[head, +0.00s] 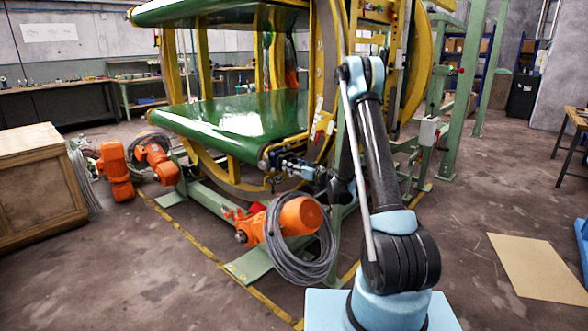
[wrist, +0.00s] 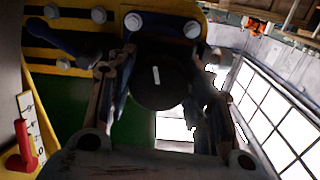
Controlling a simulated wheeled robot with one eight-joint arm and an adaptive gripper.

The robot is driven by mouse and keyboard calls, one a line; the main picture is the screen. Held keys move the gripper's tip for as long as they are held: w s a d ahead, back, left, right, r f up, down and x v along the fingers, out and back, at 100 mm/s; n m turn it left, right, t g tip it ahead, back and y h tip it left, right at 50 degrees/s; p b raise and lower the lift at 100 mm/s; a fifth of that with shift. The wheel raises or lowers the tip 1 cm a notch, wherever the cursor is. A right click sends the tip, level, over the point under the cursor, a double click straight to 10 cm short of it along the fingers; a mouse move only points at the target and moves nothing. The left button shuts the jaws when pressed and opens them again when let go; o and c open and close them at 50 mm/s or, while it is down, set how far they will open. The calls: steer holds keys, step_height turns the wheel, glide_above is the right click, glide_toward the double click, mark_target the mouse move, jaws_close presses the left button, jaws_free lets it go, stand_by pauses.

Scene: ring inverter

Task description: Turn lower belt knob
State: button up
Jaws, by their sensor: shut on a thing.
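The lower belt knob is a dark round disc with a short white mark (wrist: 171,95) in the middle of the wrist view, below a dark bracket with pale bolts. My gripper (wrist: 163,72) has one finger on each side of the knob and is shut on it. The white mark stands close to upright, slightly tilted. In the head view my gripper (head: 284,165) is at the near right corner of the lower green belt (head: 235,122); the knob itself cannot be made out there.
An orange motor (head: 300,216) and coiled grey cable (head: 285,265) sit below my gripper. The yellow ring frame (head: 328,70) stands close beside my arm. A red lever (wrist: 22,142) and blue handle (wrist: 52,38) show at left.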

mark_target(292, 159)
steer(key=shift+m, duration=0.3)
steer(key=o, duration=1.1)
steer(key=shift+a+f, duration=0.1)
steer(key=shift+r, duration=4.95)
